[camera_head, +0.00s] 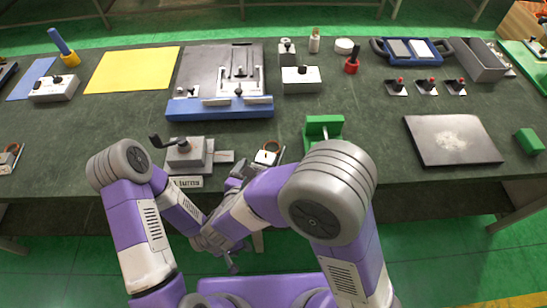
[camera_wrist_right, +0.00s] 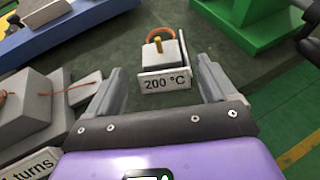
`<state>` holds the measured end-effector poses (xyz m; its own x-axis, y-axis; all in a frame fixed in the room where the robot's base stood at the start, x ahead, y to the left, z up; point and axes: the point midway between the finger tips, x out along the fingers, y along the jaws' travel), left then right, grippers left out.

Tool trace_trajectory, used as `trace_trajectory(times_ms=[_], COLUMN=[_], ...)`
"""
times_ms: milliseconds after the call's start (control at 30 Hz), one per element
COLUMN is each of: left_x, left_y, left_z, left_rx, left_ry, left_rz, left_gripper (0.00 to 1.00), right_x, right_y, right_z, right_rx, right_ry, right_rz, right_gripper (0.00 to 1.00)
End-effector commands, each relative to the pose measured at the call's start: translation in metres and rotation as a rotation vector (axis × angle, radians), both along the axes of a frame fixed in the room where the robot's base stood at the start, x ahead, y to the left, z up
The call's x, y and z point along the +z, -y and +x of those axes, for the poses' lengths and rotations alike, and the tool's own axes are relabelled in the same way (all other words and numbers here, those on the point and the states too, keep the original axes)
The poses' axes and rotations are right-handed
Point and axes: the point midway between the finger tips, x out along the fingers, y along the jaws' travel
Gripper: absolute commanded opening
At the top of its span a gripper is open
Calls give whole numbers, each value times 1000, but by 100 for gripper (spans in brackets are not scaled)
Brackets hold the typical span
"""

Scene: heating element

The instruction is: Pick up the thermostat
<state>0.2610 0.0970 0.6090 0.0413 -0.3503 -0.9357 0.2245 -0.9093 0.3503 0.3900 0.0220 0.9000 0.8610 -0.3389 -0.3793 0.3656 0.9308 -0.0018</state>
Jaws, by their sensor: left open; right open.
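The thermostat (camera_wrist_right: 160,62) is a small grey-white block with a "200 °C" label, a yellow pin on top and an orange wire loop behind. It sits upright on the dark green table, and in the head view it is near the front edge (camera_head: 267,154). My right gripper (camera_wrist_right: 159,67) is open, its two fingers pointing at the thermostat from either side, with a visible gap to each. In the head view my right gripper (camera_head: 238,172) is just left of the thermostat, partly hidden by my arm. My left gripper (camera_head: 231,262) is lower, off the table's front edge, and empty.
A grey device labelled "turns" (camera_head: 185,155) stands close on the left, with a block beside it. A green stand (camera_head: 322,127) is to the right. A blue-edged fixture (camera_head: 220,106) lies behind.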

Motion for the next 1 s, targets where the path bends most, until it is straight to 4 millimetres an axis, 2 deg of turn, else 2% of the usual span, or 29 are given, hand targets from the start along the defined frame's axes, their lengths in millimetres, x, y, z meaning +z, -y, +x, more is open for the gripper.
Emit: trace_trajectory(times_ms=[400,667,1000], left_x=[-18,-18,-18], left_y=[0,0,0], left_z=[0,0,0], left_rx=[0,0,0], left_ry=[0,0,0], left_rz=[0,0,0], left_gripper=[43,43,43], right_x=[-22,-22,-22], right_y=[20,21,21], right_z=[47,49,49], right_rx=[-7,-5,-6], right_ry=[-2,-2,-2], right_rz=[2,2,3], right_gripper=[85,85,35])
